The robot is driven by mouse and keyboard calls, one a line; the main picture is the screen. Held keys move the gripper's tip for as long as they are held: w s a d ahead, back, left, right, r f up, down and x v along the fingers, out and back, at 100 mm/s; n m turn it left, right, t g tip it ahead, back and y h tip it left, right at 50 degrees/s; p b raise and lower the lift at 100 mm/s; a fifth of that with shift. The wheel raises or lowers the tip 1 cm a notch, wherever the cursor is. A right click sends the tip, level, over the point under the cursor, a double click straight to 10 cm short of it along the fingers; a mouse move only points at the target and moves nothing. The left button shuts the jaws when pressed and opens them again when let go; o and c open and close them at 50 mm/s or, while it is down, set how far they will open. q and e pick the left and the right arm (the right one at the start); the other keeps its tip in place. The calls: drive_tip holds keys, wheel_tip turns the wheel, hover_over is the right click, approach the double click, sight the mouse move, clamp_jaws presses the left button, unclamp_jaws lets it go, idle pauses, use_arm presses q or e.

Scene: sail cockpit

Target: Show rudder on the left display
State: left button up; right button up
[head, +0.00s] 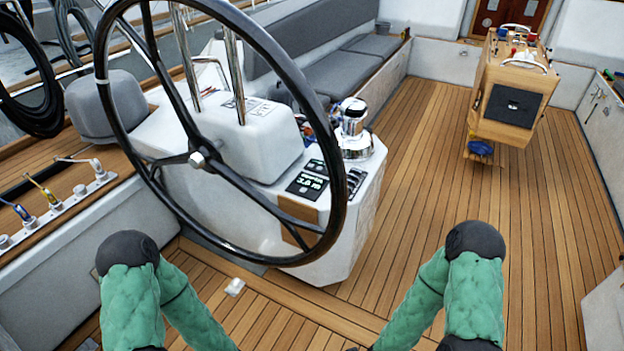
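A small dark display (307,184) with green text and a number is set in the sloping face of the white steering pedestal (345,235). The text is too small to read surely. A smaller dark panel (316,165) sits just above it. Dark levers or switches (355,181) stand to its right. The black rim of the steering wheel (337,215) passes between the display and these switches. Only my green-sleeved arms show at the bottom, on both sides of the pedestal's foot. Both grippers are below the picture's edge. No second instrument display is clearly visible.
The large wheel stands in front of the pedestal. A chrome winch (353,125) rises behind the display. A wooden table (505,100) stands at the back right. A grey bench (335,75) runs along the back left. The plank deck (440,175) between is clear.

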clamp_jaws()
idle(1.1)
